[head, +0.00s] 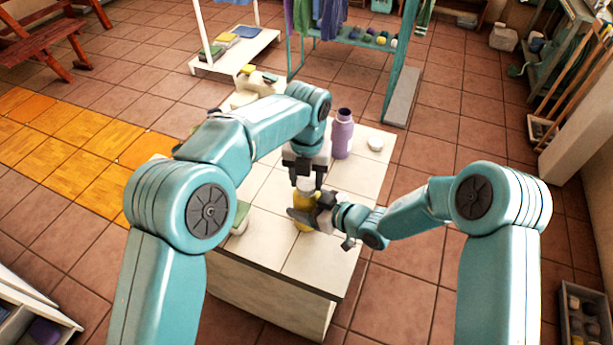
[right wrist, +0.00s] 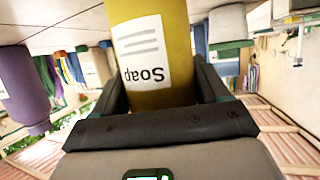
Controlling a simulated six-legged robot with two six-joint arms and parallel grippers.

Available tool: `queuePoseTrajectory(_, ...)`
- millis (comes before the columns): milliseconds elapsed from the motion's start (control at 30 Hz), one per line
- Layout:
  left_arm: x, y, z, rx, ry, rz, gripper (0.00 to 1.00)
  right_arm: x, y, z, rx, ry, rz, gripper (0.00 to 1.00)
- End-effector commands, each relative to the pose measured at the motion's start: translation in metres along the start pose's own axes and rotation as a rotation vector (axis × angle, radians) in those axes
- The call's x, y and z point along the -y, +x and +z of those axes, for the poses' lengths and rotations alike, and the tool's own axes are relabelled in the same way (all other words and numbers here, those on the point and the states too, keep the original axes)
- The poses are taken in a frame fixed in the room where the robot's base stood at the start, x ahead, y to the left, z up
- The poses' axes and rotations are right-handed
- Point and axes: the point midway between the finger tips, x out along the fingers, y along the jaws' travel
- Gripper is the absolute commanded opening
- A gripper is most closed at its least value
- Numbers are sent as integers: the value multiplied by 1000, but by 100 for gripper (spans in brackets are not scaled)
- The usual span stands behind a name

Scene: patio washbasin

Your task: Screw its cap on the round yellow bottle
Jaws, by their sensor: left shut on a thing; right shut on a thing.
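The round yellow bottle (head: 302,200) stands on the tiled top of the washbasin block. In the right wrist view, it (right wrist: 152,45) fills the space between my right fingers, with an upside-down "Soap" label. My right gripper (head: 312,216) is shut around its body from the right. My left gripper (head: 305,180) points down right above the bottle and is shut on a small white cap (head: 305,185). The cap is at the bottle's mouth; the fingers partly hide it, and I cannot tell whether it touches the neck.
A drying rack (head: 396,75) stands beyond.

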Motion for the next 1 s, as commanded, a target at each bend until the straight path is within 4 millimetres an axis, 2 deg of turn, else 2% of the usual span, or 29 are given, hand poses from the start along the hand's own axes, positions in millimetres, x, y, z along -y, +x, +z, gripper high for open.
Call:
queuePoseTrajectory(33, 1, 0, -2, -6, 10, -1, 21, 2, 0, 6, 15, 12, -2, 0)
queuePoseTrajectory(267, 1, 0, -2, -8, 10, 0, 21, 2, 0, 7, 15, 13, -2, 0)
queuePoseTrajectory(300, 1, 0, -2, -8, 9, -1, 58, 2, 0, 7, 15, 13, -2, 0)
queuePoseTrajectory(367, 1, 0, -2, -7, 9, 0, 74, 1, 0, 7, 15, 12, -2, 0)
queuePoseTrajectory(667, 0, -2, -1, -3, 7, 0, 74, 2, 0, 6, 15, 9, -3, 0)
queuePoseTrajectory(1000, 0, -42, 0, -1, 7, 0, 74, 2, 0, 7, 15, 8, -4, 0)
